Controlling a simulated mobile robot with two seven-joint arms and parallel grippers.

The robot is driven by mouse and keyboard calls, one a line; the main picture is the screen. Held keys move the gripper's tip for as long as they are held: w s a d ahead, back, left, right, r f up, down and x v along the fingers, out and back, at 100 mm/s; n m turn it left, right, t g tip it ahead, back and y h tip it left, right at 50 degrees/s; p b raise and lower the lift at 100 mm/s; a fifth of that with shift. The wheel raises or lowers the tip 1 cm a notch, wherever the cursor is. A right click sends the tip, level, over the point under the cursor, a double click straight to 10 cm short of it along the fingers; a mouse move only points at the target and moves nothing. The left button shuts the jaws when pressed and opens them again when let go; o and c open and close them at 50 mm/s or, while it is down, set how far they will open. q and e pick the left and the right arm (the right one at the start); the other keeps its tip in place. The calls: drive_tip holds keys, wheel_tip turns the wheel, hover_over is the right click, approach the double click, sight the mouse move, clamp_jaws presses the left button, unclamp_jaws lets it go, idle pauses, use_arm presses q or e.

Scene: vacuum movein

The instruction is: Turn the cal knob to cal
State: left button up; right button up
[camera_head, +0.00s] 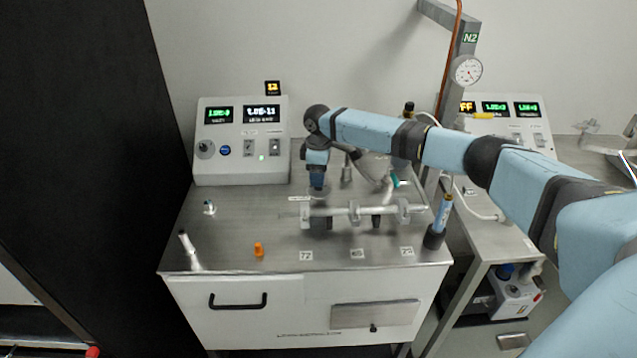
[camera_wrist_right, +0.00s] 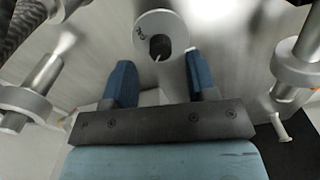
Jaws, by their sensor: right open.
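My right gripper (camera_head: 318,188) points down over the bench, right of and nearer than the control box. In the right wrist view its two blue fingers (camera_wrist_right: 161,75) are apart with nothing between them. A pale round disc (camera_wrist_right: 150,22) with a dark centre and a small mark lies just beyond the fingertips; I cannot tell whether it is a knob. My left gripper is out of view.
A metal pipe manifold (camera_head: 350,211) stands close by my right gripper. An orange piece (camera_head: 258,249) and a slanted metal tube (camera_head: 189,252) are near the bench front. A blue-handled tool (camera_head: 443,213) stands in a black holder at right. The left bench top is mostly free.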

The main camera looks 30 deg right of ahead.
drive_tip(key=shift+f, duration=1.8)
drive_tip(key=c, duration=0.9)
drive_tip(key=shift+c, duration=0.2)
drive_tip(key=shift+r, duration=0.1)
